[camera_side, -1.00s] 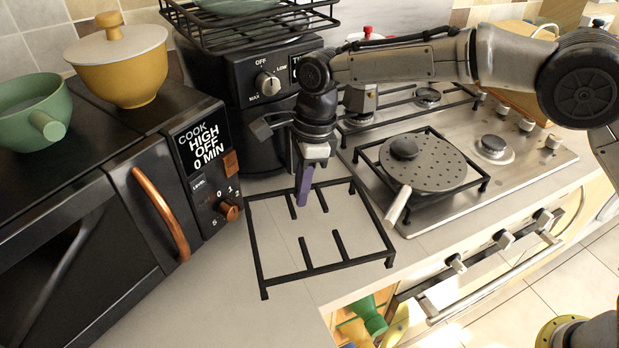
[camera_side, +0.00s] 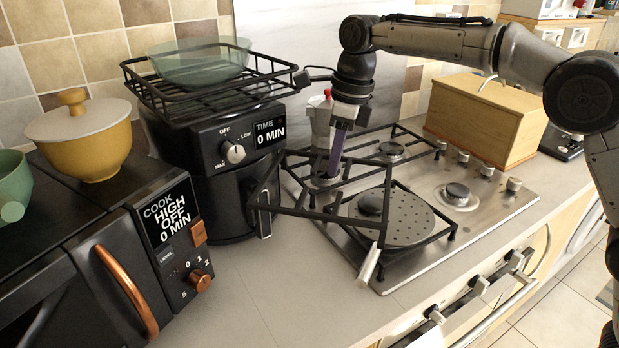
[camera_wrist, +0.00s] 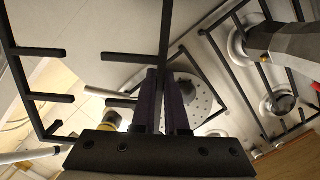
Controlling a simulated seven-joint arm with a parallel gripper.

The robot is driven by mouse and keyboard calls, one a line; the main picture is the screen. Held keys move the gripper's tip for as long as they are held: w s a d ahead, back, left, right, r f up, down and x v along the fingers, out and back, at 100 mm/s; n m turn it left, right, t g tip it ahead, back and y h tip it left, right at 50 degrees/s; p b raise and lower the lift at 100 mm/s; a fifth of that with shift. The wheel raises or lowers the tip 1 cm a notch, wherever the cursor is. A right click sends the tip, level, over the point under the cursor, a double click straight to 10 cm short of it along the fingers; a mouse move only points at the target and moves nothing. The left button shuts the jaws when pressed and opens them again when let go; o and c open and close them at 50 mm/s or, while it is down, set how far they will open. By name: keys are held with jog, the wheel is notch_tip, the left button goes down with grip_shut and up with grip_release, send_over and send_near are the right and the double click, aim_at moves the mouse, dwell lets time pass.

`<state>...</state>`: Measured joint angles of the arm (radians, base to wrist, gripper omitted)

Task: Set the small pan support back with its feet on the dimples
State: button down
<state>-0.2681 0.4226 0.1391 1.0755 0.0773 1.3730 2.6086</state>
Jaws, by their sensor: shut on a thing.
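The small pan support (camera_side: 315,213), a black bar frame with short inward prongs, hangs tilted in the air above the left part of the steel hob (camera_side: 480,213). My gripper (camera_side: 336,170) points down with its purple fingers shut on one of the frame's bars. In the wrist view my gripper (camera_wrist: 165,95) is shut on a bar of the pan support (camera_wrist: 40,52), which spreads out to the left. The support's feet are clear of the hob. The dimples cannot be made out.
A moka pot (camera_side: 320,118) stands behind my gripper. The black air fryer (camera_side: 212,165) is left; a wooden box (camera_side: 485,118) is behind right.

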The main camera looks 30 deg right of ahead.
jog(key=w+d+f+m, duration=0.2)
jog(key=w+d+m, duration=0.1)
jog(key=d, duration=1)
jog(key=m+h, duration=0.1)
jog(key=m, duration=0.5)
send_over(474, 186)
notch_tip(474, 186, down, 6)
jog(key=shift+s+a+r+t, duration=0.1)
jog(key=shift+s+t, duration=0.15)
jog(key=shift+t, duration=0.05)
jog(key=shift+f, duration=4)
jog(key=shift+f, duration=0.3)
jog(key=c, duration=0.5)
grip_release()
jog(key=shift+f, duration=0.1)
jog(key=shift+c, duration=0.2)
